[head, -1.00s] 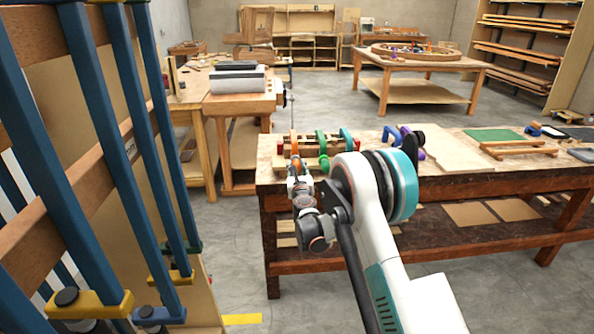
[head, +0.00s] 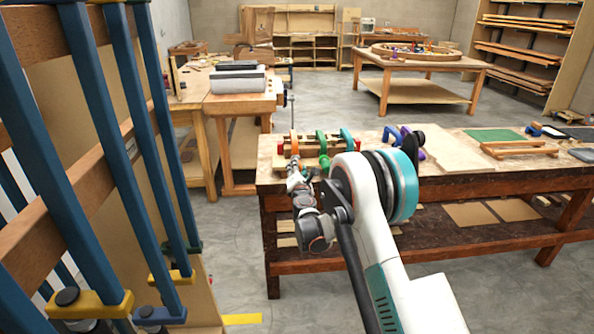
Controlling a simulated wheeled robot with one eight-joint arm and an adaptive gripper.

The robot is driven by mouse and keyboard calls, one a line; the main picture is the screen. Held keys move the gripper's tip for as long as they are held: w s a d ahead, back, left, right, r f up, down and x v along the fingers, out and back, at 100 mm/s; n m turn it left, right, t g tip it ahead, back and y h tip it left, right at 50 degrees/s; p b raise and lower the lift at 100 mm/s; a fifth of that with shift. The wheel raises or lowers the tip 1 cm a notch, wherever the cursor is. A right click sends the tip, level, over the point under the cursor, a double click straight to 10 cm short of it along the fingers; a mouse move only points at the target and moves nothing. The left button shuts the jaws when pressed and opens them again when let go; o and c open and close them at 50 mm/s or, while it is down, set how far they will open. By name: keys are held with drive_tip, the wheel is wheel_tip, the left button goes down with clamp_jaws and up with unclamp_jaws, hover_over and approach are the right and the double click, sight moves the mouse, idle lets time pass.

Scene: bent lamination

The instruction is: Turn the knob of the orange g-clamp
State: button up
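The orange g-clamp (head: 294,141) stands at the left end of the clamped wooden assembly on the workbench, and only its upper part shows clearly. My gripper (head: 294,168) is at the bench's front left edge, just below and in front of the orange clamp. The clamp's knob cannot be made out; the gripper appears to cover that spot. The gripper is small here, and I cannot tell whether its fingers are open or shut or touch the knob.
A green g-clamp (head: 321,139) and a teal one (head: 346,138) stand right of the orange one. Purple and blue clamps (head: 406,136) lie further right on the workbench (head: 455,175). A tall rack of blue bar clamps (head: 115,100) fills the left side. Floor is clear between rack and bench.

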drive_tip(key=m, duration=0.4)
drive_tip(key=shift+m, duration=0.3)
drive_tip(key=m, duration=1)
drive_tip(key=shift+m, duration=0.4)
drive_tip(key=m, duration=0.5)
drive_tip(key=shift+d, duration=0.1)
drive_tip(key=m, duration=0.6)
drive_tip(key=shift+r, duration=0.1)
drive_tip(key=m, duration=1)
drive_tip(key=shift+m, duration=2.7)
